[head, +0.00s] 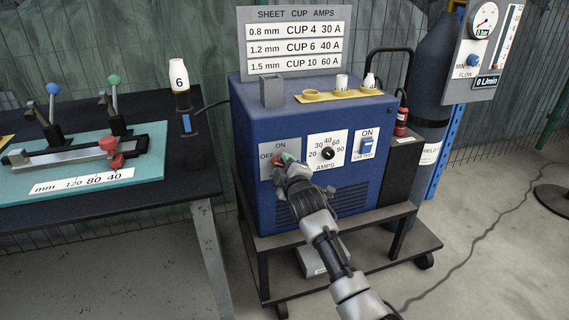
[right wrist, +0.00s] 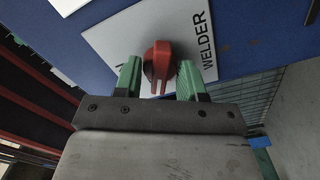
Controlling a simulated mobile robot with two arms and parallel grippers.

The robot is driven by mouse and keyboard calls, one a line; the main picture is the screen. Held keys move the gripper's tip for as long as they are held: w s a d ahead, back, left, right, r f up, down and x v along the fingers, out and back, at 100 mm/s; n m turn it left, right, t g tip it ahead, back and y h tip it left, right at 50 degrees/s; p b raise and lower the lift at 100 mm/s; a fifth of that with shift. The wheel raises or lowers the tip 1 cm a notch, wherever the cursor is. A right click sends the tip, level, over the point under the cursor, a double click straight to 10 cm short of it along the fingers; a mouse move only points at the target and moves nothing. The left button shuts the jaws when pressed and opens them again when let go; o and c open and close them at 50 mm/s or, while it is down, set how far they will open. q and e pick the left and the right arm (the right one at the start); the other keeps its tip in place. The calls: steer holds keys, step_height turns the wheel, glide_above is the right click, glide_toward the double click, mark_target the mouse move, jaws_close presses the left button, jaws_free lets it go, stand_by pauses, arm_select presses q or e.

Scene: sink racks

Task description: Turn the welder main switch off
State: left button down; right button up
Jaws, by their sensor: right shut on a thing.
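The blue welder (head: 300,200) stands on a cart. The red switch knob (head: 277,162) is mostly hidden by my right gripper (head: 285,160) in the head view. In the right wrist view the red knob (right wrist: 158,62) sits between the green fingertips of my right gripper (right wrist: 160,80), which is shut on it. The knob's long side runs roughly up and down there, across from the partly hidden ON mark; its pointing end is unclear. My left gripper is out of view.
An AMPS dial (head: 327,153) and a gas test switch (head: 367,147) are right of the main switch. A yellow cup holder (head: 325,97) sits on the welder. A dark bench (head: 60,205) stands left; a gas cylinder (head: 432,75) stands right.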

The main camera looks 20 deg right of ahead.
steer(key=shift+n+p, duration=0.8)
steer(key=shift+n, duration=1.7)
steer(key=o, duration=0.6)
steer(key=shift+f, duration=0.1)
steer(key=shift+o, duration=0.3)
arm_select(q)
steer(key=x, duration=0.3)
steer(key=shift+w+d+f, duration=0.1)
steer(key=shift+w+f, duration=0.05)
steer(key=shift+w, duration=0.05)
arm_select(e)
steer(key=shift+s, duration=0.1)
